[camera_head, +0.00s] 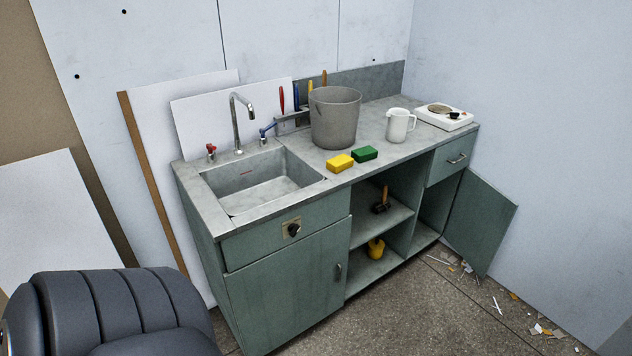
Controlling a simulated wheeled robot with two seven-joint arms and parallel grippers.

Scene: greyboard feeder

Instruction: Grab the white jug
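The white jug (398,126) stands upright on the grey countertop (375,149), toward its right end. Its handle points to the right. It stands to the right of a large grey bucket (334,119) and to the left of a white hot plate (444,117), apart from the bucket. Neither of my grippers shows in the head view.
A sink (262,184) with a tap is at the counter's left. Yellow (339,163) and green (365,153) sponges lie near the front edge. A cabinet door (480,222) hangs open at the right. Debris (545,331) litters the floor. A dark padded seat (115,312) is at lower left.

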